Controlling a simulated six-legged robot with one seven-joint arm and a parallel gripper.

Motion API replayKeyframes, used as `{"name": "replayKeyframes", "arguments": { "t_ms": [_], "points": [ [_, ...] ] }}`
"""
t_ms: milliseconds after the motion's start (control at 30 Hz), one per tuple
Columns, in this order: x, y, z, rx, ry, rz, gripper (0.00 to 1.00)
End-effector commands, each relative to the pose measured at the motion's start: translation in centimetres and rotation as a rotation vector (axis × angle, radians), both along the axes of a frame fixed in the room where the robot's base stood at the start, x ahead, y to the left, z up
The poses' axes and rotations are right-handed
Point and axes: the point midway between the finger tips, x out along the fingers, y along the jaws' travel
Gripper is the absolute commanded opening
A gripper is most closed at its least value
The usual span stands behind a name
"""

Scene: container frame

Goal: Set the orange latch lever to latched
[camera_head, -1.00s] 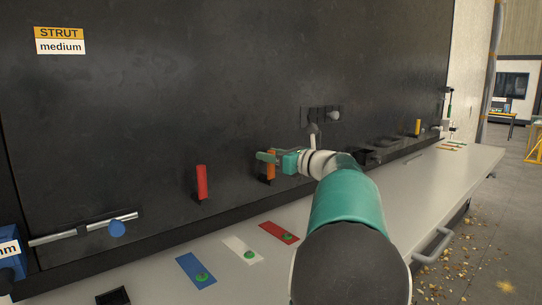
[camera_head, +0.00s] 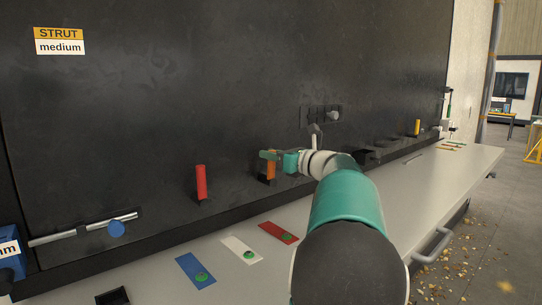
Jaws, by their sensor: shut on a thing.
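The orange latch lever (camera_head: 271,172) stands upright from the ledge at the foot of the dark panel, right of the red lever. My gripper (camera_head: 271,156) reaches in from the right and is shut on the upper part of the orange lever. The fingers hide part of the lever's top. My arm comes from the lower right and covers the ledge and table behind it.
A red lever (camera_head: 201,182) stands left of the orange one, and a yellow lever (camera_head: 417,127) stands far right.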

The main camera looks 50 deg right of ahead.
Motion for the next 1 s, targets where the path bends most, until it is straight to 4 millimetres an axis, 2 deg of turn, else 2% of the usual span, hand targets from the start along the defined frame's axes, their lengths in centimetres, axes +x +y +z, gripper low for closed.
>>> {"name": "replayKeyframes", "arguments": {
  "t_ms": [533,1000],
  "points": [
    [-0.6,-3.3,-1.0,0.426,-0.096,0.000,0.00],
    [-1.2,-5.8,-3.4,0.863,-0.194,0.000,0.00]
  ]
}}
